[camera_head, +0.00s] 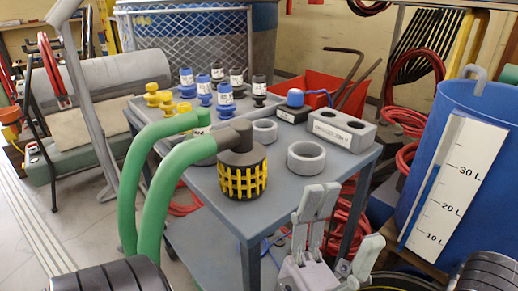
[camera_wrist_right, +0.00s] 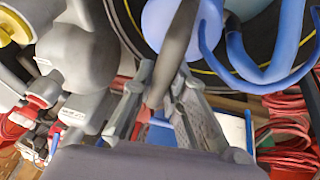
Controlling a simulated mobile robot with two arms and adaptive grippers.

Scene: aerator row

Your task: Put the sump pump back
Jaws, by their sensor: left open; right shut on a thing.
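The sump pump (camera_head: 243,178), a black and yellow caged cylinder with a grey elbow on top, stands upright near the front edge of the grey table (camera_head: 222,207). A thick green hose (camera_head: 155,205) loops from its elbow over the left edge. My left gripper (camera_head: 344,220) is open and empty, in front of and below the table's front right part, right of the pump and apart from it. My right gripper (camera_wrist_right: 158,105) is shut on a dark grey bar (camera_wrist_right: 178,42) in the right wrist view; what the bar belongs to is unclear.
Two loose grey rings (camera_head: 306,158) and a two-hole grey block (camera_head: 342,131) sit on the table. Blue, yellow and black fittings (camera_head: 225,93) stand at its back left. A blue barrel (camera_head: 470,100) with a litre scale stands at the right.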

